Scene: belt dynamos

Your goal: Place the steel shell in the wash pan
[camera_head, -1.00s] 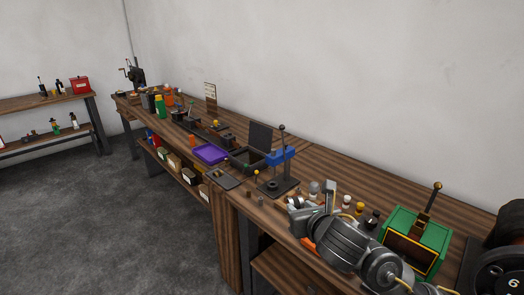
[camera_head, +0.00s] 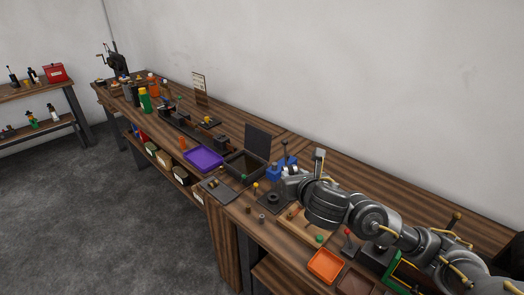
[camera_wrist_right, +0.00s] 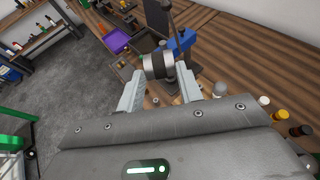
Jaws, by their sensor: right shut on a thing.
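In the right wrist view, the steel shell (camera_wrist_right: 158,66), a short metal cylinder with a dark band, sits between the fingertips of my right gripper (camera_wrist_right: 161,76), which is shut on it. My left gripper is not in view.
A purple tray (camera_head: 203,159) lies left of the dark pan. An orange tray (camera_head: 325,265) lies at the bench front. Several bottles stand at the far end.

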